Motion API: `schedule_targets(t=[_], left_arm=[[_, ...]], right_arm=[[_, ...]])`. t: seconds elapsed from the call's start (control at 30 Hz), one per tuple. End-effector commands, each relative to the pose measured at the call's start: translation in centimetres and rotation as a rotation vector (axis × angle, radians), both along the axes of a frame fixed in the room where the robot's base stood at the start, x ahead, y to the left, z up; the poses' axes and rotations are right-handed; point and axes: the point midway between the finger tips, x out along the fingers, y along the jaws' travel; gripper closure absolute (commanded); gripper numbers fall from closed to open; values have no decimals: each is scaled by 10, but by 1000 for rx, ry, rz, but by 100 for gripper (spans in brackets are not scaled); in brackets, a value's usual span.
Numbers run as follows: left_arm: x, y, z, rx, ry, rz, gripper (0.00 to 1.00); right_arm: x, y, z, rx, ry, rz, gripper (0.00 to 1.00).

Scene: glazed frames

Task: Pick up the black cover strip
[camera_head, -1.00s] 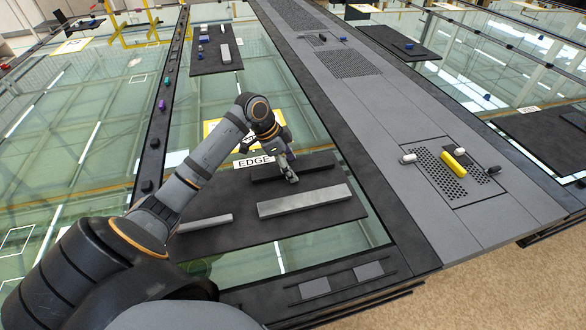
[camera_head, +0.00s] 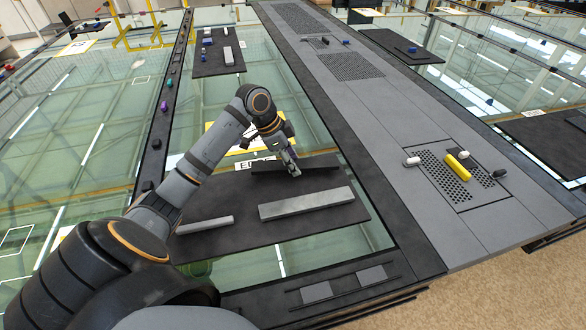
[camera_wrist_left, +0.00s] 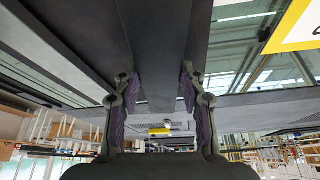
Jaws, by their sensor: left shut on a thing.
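The black cover strip (camera_head: 318,163) is a long dark bar near the back of the black mat (camera_head: 232,204), close to the "EDGE" label. My left gripper (camera_head: 293,170) is shut on the strip near its middle. In the left wrist view the strip (camera_wrist_left: 158,55) runs between the two purple-padded fingers (camera_wrist_left: 157,92) of the gripper. My right gripper is not in view.
A thick grey bar (camera_head: 306,203) and a thinner grey bar (camera_head: 205,225) lie on the mat in front of the strip. Glass panes surround the mat. A grey beam (camera_head: 400,135) with perforated plates and a yellow cylinder (camera_head: 457,167) runs along the right.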

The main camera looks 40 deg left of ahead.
Motion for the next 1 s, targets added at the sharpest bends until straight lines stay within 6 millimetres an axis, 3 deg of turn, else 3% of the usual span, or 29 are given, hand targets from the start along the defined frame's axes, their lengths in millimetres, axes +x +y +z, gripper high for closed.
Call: schedule_targets(t=[0.07,0.3,0.6,0.7,1.0], left_arm=[[0,0,17,3,-8,-1,93],[-52,-16,74,16,-2,-1,93],[-91,-33,86,10,0,2,93],[-104,-39,92,4,-6,1,93],[-130,-49,112,-1,-2,0,93]], right_arm=[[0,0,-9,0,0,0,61],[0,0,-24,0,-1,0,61],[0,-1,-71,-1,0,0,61],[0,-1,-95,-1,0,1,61],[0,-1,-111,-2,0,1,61]])
